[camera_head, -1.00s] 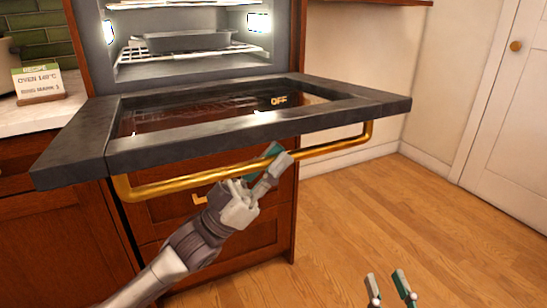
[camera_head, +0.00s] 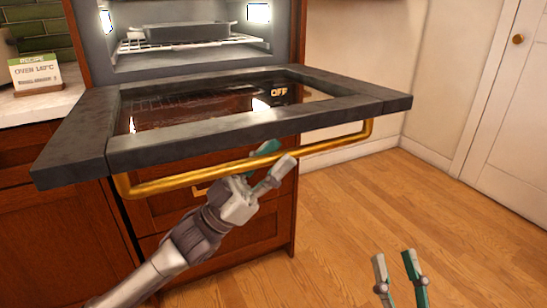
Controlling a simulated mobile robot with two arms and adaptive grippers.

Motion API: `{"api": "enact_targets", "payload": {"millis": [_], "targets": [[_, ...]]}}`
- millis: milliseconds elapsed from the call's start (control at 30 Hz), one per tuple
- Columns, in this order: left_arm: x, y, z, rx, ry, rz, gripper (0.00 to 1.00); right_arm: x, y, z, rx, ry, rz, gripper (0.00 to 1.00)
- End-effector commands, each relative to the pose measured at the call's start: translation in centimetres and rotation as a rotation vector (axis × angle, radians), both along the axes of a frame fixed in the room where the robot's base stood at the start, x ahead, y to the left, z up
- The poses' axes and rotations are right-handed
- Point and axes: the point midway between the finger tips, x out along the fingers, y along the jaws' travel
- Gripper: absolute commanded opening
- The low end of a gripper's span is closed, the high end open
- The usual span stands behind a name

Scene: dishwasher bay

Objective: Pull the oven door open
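The oven door (camera_head: 85,135) is folded down and lies roughly flat in front of the lit oven (camera_head: 190,57). Its gold bar handle (camera_head: 190,181) hangs along the front edge. My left gripper (camera_head: 275,160) is at the middle of the handle, with its fingers apart. One finger lies behind or above the bar and the other in front of it. Whether they touch the bar is hard to tell. My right gripper (camera_head: 396,268) is at the bottom right, open and empty, over the floor and away from the door.
A dark pan (camera_head: 187,33) sits on the oven rack (camera_head: 140,46). A recipe card (camera_head: 36,73) stands on the counter (camera_head: 35,107) at left. Wooden drawers (camera_head: 265,215) are below the door. The wooden floor (camera_head: 440,210) at right is clear, up to a white door (camera_head: 505,110).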

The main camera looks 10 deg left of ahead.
Motion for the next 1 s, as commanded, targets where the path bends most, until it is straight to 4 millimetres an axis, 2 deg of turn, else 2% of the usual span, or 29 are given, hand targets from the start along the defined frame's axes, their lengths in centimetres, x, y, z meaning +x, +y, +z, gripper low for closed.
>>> {"api": "enact_targets", "payload": {"millis": [367,800,1000], "targets": [[-0.2,0.5,-0.4,-0.002,-0.001,0.0,0.45,0.0,-0.1,0.1,0.0,-0.002,-0.001,0.4],[-2.8,6.0,-6.5,0.002,0.003,0.002,0.45,0.0,0.0,0.0,-0.001,0.0,0.0,0.4],[-3.6,7.5,-8.0,0.0,-0.001,0.001,0.45,0.0,0.0,0.0,-0.001,0.0,0.0,0.4]]}}
